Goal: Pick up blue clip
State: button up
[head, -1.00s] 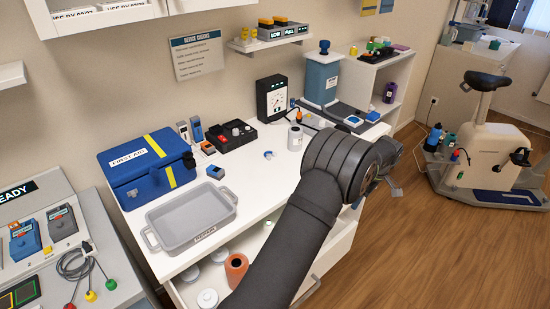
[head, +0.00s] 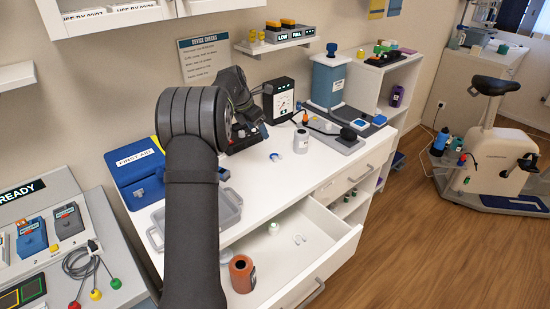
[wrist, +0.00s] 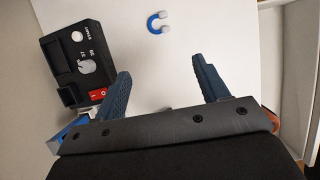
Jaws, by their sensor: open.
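A small U-shaped blue clip (head: 275,157) with pale ends lies on the white counter, right of the black tray-like box. In the wrist view the blue clip (wrist: 154,25) lies near the top edge, beyond the fingertips and apart from them. My gripper (wrist: 165,68) is open, with nothing between its two dark blue fingers. In the head view my arm reaches over the counter's left part, and my gripper cannot be made out clearly there.
A black box (wrist: 78,62) with a red switch is close to my left finger. A white bottle (head: 300,141) stands right of the clip. A blue first aid case (head: 137,172) and grey tray (head: 228,207) are partly behind my arm. An open drawer (head: 330,240) juts out in front.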

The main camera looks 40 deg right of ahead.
send_near(274, 156)
jog(key=x, duration=0.3)
jog(key=shift+a+f, duration=0.15)
jog(key=shift+a, duration=0.2)
jog(key=shift+d+x, duration=0.25)
jog(key=shift+x, duration=1.1)
jog(key=shift+d+x, duration=0.2)
jog(key=shift+x, duration=1.15)
jog(key=shift+w+r, duration=0.1)
jog(key=shift+r, duration=0.1)
jog(key=c, duration=1)
